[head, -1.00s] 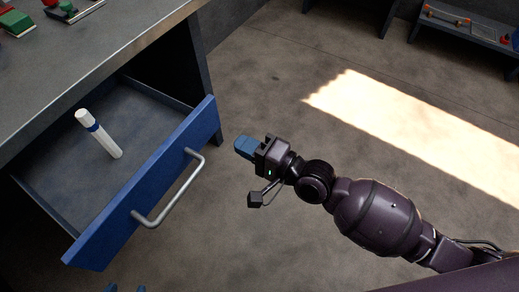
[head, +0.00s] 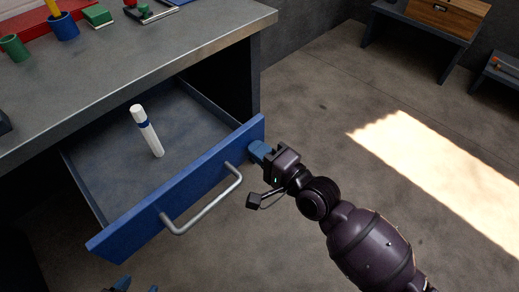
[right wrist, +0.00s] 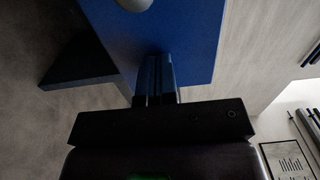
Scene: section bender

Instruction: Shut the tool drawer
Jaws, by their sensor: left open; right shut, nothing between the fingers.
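The tool drawer (head: 190,192) stands pulled out from under the workbench, with its blue front and grey metal bar handle (head: 205,211) facing the lower right. A white marker-like stick (head: 150,138) with a blue band is in the drawer. My right gripper (head: 257,151) is shut and empty. Its blue fingertips are at the right end of the drawer front, seemingly against its outer face. In the right wrist view the fingers (right wrist: 155,82) reach up to the blue front (right wrist: 185,35). My left gripper (head: 136,286) is open; only its fingertips show at the bottom edge.
The grey workbench top (head: 150,65) carries a blue cup (head: 63,27), a green cup (head: 14,48) and a green block (head: 97,15). A low bench with a wooden box (head: 447,15) stands at the back right. The floor right of the drawer is clear.

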